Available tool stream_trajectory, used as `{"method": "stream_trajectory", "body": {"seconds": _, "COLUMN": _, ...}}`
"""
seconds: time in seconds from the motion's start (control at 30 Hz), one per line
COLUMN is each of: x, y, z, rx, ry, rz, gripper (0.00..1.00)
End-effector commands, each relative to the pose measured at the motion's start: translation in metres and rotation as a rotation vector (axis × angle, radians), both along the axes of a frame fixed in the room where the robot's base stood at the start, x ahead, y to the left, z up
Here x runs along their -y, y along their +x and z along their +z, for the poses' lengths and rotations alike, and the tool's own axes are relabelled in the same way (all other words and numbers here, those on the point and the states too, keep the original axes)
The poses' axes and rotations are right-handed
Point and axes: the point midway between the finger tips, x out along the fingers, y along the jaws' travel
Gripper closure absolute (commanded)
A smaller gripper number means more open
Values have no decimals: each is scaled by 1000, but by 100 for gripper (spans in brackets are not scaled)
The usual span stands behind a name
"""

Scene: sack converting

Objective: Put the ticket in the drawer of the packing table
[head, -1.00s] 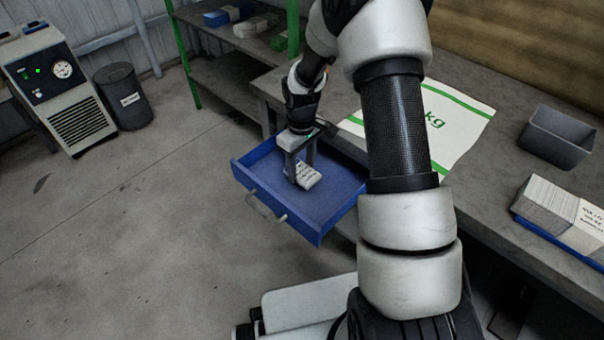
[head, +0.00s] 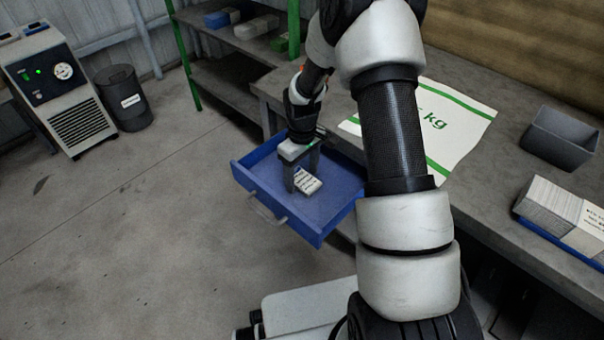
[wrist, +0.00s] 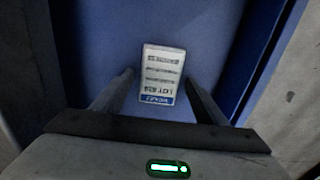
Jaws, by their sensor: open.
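The ticket (head: 308,182) is a small white card with dark print and a blue band at one end. It lies inside the blue drawer (head: 326,222), which is pulled out from the packing table (head: 478,207). In the wrist view the ticket (wrist: 160,75) rests on the blue drawer floor (wrist: 110,28), between and beyond the fingertips. My gripper (head: 303,188) is open over the drawer, its fingers reaching down inside the walls. In the wrist view both fingers (wrist: 160,82) stand apart from the ticket on either side. My arm hides part of the table and drawer.
On the table are a white sack (head: 462,122) with green bands, a grey bin (head: 560,138) and a blue tray (head: 560,236) holding stacked cards. A shelf (head: 225,82) with green posts stands behind. A grey machine (head: 62,95) and a dark barrel (head: 123,97) stand left; the floor between is clear.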

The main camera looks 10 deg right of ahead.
Motion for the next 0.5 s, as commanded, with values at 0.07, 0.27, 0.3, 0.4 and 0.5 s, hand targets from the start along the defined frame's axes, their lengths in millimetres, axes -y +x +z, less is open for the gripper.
{"method": "stream_trajectory", "body": {"seconds": 0.07, "x": 0, "y": 1, "z": 8, "rx": 1, "ry": 0, "rz": 0, "gripper": 33}}
{"method": "stream_trajectory", "body": {"seconds": 0.27, "x": 0, "y": 1, "z": 45, "rx": 4, "ry": 0, "rz": 0, "gripper": 33}}
{"method": "stream_trajectory", "body": {"seconds": 0.3, "x": 0, "y": 1, "z": 54, "rx": 4, "ry": 1, "rz": 0, "gripper": 33}}
{"method": "stream_trajectory", "body": {"seconds": 0.4, "x": 0, "y": 1, "z": 76, "rx": 4, "ry": 0, "rz": -1, "gripper": 33}}
{"method": "stream_trajectory", "body": {"seconds": 0.5, "x": 0, "y": 1, "z": 95, "rx": 4, "ry": 0, "rz": -1, "gripper": 33}}
